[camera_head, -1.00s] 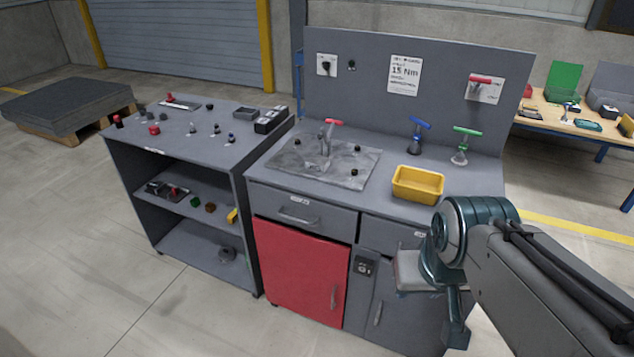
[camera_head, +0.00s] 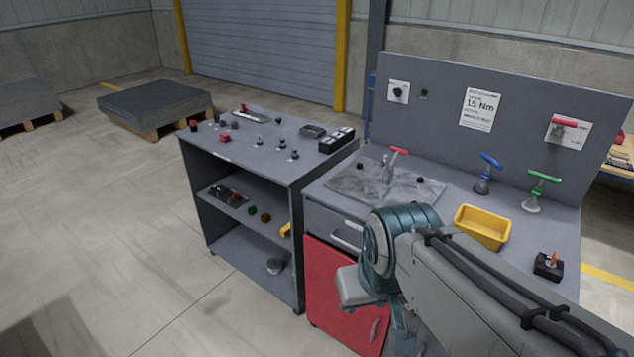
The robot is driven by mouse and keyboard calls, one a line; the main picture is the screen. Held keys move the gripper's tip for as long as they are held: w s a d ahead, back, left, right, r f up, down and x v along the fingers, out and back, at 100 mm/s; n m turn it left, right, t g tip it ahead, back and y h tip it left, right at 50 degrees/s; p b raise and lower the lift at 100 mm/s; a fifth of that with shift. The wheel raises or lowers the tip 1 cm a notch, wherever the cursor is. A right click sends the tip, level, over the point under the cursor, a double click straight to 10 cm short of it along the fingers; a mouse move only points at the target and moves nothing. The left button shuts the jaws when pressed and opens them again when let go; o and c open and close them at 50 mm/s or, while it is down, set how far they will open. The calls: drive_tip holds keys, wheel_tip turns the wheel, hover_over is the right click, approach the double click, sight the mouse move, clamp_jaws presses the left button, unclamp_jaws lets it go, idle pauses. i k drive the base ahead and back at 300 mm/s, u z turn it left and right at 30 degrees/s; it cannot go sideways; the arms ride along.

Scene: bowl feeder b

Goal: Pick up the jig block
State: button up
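No part is clearly marked as the jig block. A small dark block with an orange piece on top (camera_head: 548,267) sits on the right end of the workbench top, right of the yellow bin (camera_head: 482,228). A long black block with several recesses (camera_head: 337,139) lies on the left cabinet's top, at its right edge. I cannot tell whether either is the jig block. My arm reaches in from the lower right, its teal joint in front of the workbench. My gripper's fingertips cannot be made out.
A grey workbench (camera_head: 330,192) with a red door and clamps stands beside an open-shelved cabinet (camera_head: 190,150) holding small knobs and parts. Blue (camera_head: 485,178) and green (camera_head: 540,190) handled clamps stand behind the yellow bin. Open floor (camera_head: 120,240) lies at left; pallets stand behind.

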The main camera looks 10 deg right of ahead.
sight(379, 192)
drive_tip(key=u, duration=0.2)
drive_tip(key=i, duration=1.2)
drive_tip(key=z, duration=0.65)
